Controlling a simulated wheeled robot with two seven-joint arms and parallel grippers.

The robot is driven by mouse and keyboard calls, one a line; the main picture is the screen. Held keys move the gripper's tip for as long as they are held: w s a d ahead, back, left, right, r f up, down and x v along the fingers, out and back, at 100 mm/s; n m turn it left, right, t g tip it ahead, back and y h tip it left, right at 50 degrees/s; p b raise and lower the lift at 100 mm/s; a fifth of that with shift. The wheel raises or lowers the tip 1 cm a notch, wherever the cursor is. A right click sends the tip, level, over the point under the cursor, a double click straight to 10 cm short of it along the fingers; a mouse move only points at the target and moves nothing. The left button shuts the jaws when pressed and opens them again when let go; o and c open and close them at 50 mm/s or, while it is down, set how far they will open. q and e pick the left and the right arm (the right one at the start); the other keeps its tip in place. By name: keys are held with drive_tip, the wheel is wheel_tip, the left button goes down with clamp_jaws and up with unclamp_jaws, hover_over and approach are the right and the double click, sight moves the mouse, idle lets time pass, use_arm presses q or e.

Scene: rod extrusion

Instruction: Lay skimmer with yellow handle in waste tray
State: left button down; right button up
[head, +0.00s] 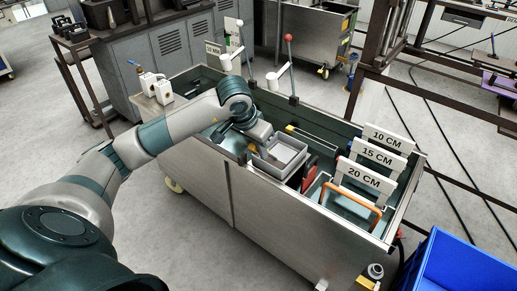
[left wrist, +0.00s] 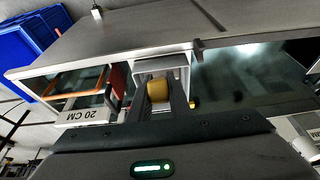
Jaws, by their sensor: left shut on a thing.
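The left gripper (head: 262,139) is over the open metal tank, next to a small grey open tray (head: 292,151) that looks like the waste tray. In the left wrist view its fingers are shut on the yellow handle of the skimmer (left wrist: 157,91). The rest of the skimmer is hidden. The grey tray (left wrist: 184,60) shows just beyond the fingertips, very near the handle; I cannot tell whether they touch. My right gripper is in neither view.
Signs for 10 CM (head: 388,138), 15 CM (head: 377,156) and 20 CM (head: 364,179) stand at the tank's right end, near an orange frame (head: 352,197). Two upright levers rise at the tank's far side. A blue crate (head: 465,262) stands at lower right.

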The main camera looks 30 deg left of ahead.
use_arm(q)
drive_tip(key=shift+f, duration=0.1)
drive_tip(key=c, duration=1.8)
unclamp_jaws()
drive_tip(key=shift+o, duration=0.8)
